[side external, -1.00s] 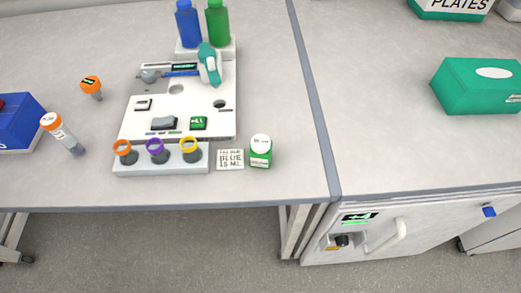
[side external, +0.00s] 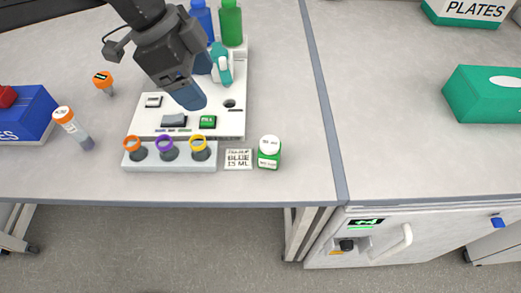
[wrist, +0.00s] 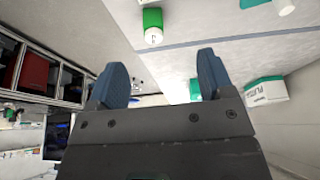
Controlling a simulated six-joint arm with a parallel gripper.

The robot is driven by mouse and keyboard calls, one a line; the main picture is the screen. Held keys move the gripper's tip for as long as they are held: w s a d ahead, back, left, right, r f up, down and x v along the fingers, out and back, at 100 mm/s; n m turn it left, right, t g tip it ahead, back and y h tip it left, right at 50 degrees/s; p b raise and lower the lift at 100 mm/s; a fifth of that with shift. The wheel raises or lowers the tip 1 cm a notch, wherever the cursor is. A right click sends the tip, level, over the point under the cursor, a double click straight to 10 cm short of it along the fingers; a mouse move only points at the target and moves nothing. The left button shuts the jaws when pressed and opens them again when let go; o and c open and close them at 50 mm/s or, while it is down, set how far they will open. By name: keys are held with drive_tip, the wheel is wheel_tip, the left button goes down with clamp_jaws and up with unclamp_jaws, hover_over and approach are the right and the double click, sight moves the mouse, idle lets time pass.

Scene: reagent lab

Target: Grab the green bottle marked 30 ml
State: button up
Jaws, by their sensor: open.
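A small green bottle (side external: 269,155) with a white cap stands near the table's front edge in the side view; its label is too small to read. A tall green bottle (side external: 231,24) stands at the back beside a tall blue bottle (side external: 203,20). My gripper (side external: 188,97) is open and empty above the white station board, behind and left of the small bottle. In the wrist view its blue fingers (wrist: 161,75) are spread apart. A green object with a white end (wrist: 153,25) shows beyond them; I cannot tell which bottle it is.
A rack (side external: 170,155) with orange, purple and yellow-topped vials stands left of a printed card (side external: 238,159), which lies beside the small bottle. The station board (side external: 233,121) carries a teal-topped device (side external: 222,66). The table right of the small bottle is clear.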

drive_tip(key=m+g, duration=0.1)
drive_tip(key=m, duration=0.1)
approach(264, 142)
drive_tip(key=x, duration=0.7)
drive_tip(key=shift+w+a+f, duration=0.2)
drive_tip(key=shift+a, duration=0.2)
drive_tip(key=shift+d+x, duration=0.2)
drive_tip(key=shift+x, duration=1.25)
drive_tip(key=shift+d+x, duration=0.25)
drive_tip(key=shift+x, duration=1.25)
drive_tip(key=shift+s+r, duration=0.15)
drive_tip(key=shift+r, duration=0.05)
drive_tip(key=c, duration=1)
drive_tip(key=shift+r, duration=0.1)
